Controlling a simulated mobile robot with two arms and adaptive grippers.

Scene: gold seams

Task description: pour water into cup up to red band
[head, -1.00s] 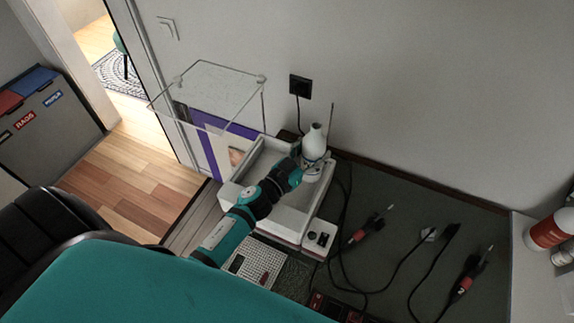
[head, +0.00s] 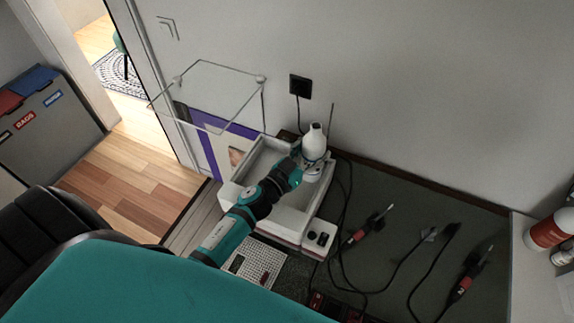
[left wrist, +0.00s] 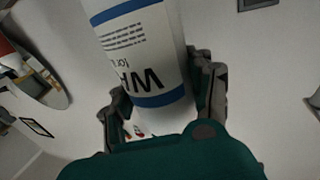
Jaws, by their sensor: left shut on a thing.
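A white bottle (head: 314,142) with blue bands stands out above the far right rim of a white basin in the head view. My left gripper (head: 304,170) is shut on it. In the left wrist view the bottle (left wrist: 140,50) fills the middle, with large dark letters starting "WA" and blue bands, and the fingers of my left gripper (left wrist: 162,105) sit on both sides of it. In the head view the bottle looks roughly upright. No cup and no red band can be made out. My right gripper is not in view.
The white basin (head: 238,187) is below my left arm. Soldering tools (head: 368,230) and loose black cables lie on the dark bench mat (head: 400,195). A clear box frame (head: 215,63) stands behind the basin. A red-and-white bottle (head: 545,232) is at far right.

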